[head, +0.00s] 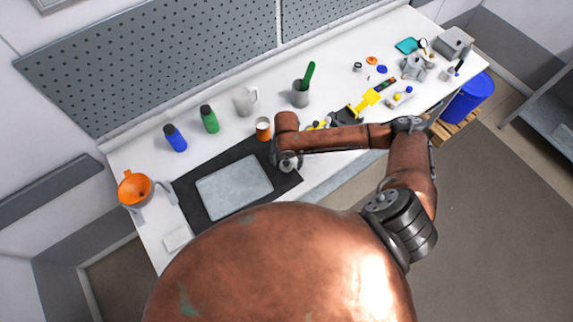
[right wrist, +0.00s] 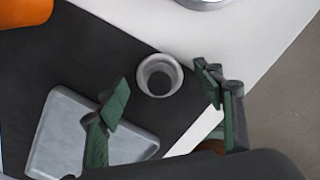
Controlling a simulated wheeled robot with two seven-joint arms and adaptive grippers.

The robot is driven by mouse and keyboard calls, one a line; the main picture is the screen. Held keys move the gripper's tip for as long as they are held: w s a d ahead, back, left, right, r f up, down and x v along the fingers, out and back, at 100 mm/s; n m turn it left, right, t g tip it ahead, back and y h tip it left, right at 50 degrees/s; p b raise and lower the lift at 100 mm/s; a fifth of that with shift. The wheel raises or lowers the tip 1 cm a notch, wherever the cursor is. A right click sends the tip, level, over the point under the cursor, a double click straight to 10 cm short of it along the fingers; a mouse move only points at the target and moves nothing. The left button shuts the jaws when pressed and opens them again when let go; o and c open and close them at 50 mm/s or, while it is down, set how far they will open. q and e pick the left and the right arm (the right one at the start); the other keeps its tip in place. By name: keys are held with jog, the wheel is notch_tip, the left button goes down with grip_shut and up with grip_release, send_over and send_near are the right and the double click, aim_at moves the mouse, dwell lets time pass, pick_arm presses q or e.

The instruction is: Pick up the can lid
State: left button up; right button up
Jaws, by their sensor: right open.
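In the right wrist view, a small round grey piece with a hollow centre (right wrist: 160,75) lies on the dark mat (right wrist: 110,60). It may be the can lid, but I cannot tell for certain. My right gripper (right wrist: 162,84) is open, with one green-padded finger on each side of this piece in the picture. The pads appear apart from it. In the head view my right gripper (head: 289,162) is over the right end of the mat, and it mostly hides the round piece. My left gripper is not in view.
A grey tray (right wrist: 65,135) lies on the mat close to the left finger. An orange can (head: 263,128) stands behind the gripper. A metal round object (right wrist: 205,2) shows at the wrist view's top edge. Blue (head: 175,138) and green (head: 209,119) bottles stand farther left.

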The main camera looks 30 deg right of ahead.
jog(key=shift+c, duration=0.3)
jog(key=c, duration=0.9)
jog(key=shift+r, duration=0.15)
